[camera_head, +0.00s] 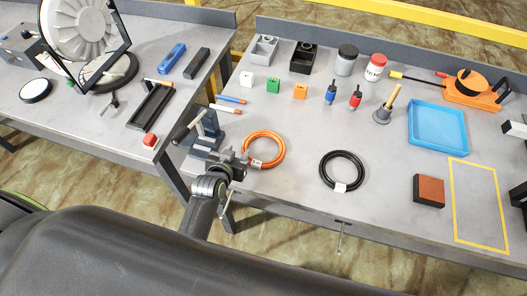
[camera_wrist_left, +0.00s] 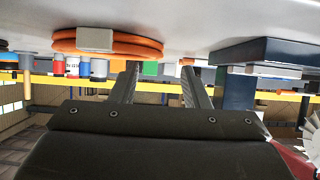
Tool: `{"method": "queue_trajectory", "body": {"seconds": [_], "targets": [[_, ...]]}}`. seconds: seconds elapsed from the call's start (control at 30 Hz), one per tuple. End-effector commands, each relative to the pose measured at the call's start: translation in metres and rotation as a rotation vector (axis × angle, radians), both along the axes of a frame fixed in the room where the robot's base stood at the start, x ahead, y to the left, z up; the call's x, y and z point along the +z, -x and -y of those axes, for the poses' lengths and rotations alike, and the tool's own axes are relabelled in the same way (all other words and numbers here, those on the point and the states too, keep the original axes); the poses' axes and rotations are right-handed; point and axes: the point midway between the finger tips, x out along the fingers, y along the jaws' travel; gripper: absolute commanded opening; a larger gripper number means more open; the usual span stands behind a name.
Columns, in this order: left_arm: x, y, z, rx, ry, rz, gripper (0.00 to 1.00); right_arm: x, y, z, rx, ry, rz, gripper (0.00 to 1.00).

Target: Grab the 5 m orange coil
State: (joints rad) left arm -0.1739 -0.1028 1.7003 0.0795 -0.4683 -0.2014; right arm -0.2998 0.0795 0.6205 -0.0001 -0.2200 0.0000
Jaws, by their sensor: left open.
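The orange coil (camera_head: 281,152) lies flat on the grey workbench, with a pale tag on its front left side. It also shows at the upper left of the left wrist view (camera_wrist_left: 138,46), where the picture is upside down. My left gripper (camera_head: 240,160) is low over the bench, just left of the coil and close to its tag. In the left wrist view its two fingers (camera_wrist_left: 160,82) are spread with nothing between them. The view does not show clear contact with the coil. My right gripper is not in view.
A black coil (camera_head: 325,171) with a white tag lies to the right. A grey vise (camera_head: 205,130) stands close behind my left gripper. A brick-red block (camera_head: 429,190), a blue tray (camera_head: 412,128) and a yellow-outlined area are farther right. Bench between the coils is clear.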

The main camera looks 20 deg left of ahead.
Motion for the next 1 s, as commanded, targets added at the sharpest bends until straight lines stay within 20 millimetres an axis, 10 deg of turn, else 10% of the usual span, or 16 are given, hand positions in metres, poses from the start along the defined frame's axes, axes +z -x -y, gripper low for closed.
{"method": "queue_trajectory", "body": {"seconds": [1.0], "targets": [[-0.020,-0.049,0.006,0.000,-0.001,-0.001,0.37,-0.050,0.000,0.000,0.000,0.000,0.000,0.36]]}}
